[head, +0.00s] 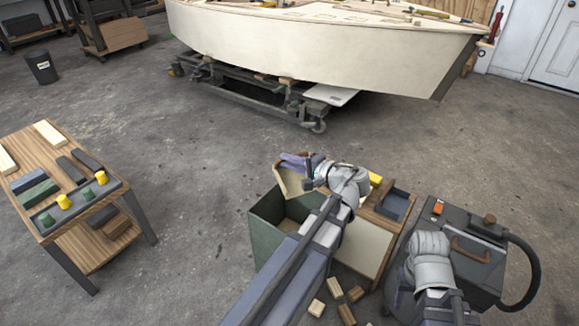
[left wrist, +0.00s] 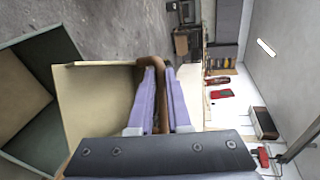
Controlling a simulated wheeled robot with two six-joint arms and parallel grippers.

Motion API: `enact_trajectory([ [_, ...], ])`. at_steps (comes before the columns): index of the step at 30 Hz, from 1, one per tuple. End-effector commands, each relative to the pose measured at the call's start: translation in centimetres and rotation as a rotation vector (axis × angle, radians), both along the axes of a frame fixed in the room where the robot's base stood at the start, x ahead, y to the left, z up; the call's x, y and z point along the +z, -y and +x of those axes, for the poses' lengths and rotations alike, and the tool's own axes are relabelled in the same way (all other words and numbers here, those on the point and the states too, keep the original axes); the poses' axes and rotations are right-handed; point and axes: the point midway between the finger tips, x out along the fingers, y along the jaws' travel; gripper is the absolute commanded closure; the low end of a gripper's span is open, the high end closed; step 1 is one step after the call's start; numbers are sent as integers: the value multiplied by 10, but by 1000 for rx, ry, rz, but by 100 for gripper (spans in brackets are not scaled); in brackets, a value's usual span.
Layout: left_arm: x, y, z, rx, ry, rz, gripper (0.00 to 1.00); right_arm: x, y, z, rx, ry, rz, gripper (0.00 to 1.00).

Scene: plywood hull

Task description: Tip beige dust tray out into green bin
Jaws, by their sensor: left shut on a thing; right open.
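The beige dust tray (head: 291,183) is tilted over the back of the green bin (head: 265,238), above its rim. My left gripper (head: 297,162) is shut on the tray's brown handle. In the left wrist view the purple fingers of the gripper (left wrist: 160,80) clasp the handle (left wrist: 155,65). The tray (left wrist: 95,95) shows a bare beige surface there, with no dust that I can make out. The open green bin (left wrist: 60,70) lies left of it. My left arm hides part of the bin. My right wrist is at the lower right; its fingers are hidden.
A wooden cart (head: 398,212) with a dark tray stands right of the bin, and a black vacuum (head: 460,245) with a hose beyond. Several wood offcuts (head: 333,288) lie on the floor. A workbench (head: 70,165) stands left; open floor separates it from the bin.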

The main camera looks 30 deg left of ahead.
Motion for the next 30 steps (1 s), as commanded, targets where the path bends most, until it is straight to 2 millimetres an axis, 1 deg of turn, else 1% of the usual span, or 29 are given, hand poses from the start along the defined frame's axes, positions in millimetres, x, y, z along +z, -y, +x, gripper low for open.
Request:
enact_trajectory([
  [1, 11, -1, 0, 1, -13, -18, 100, 15, 0, 0, -1, 0, 0, 50],
  [15, 35, -1, 1, 2, -143, -208, 100, 82, -1, -1, -8, -3, 6, 50],
  [18, 38, -1, 0, 2, -170, -245, 100, 93, -2, -1, -9, -4, 7, 50],
  [22, 39, 0, 0, 0, -191, -277, 100, 100, -2, -1, -9, -4, 9, 50],
  [30, 36, 0, 0, -1, -196, -284, 100, 99, -2, -1, -9, -4, 9, 50],
])
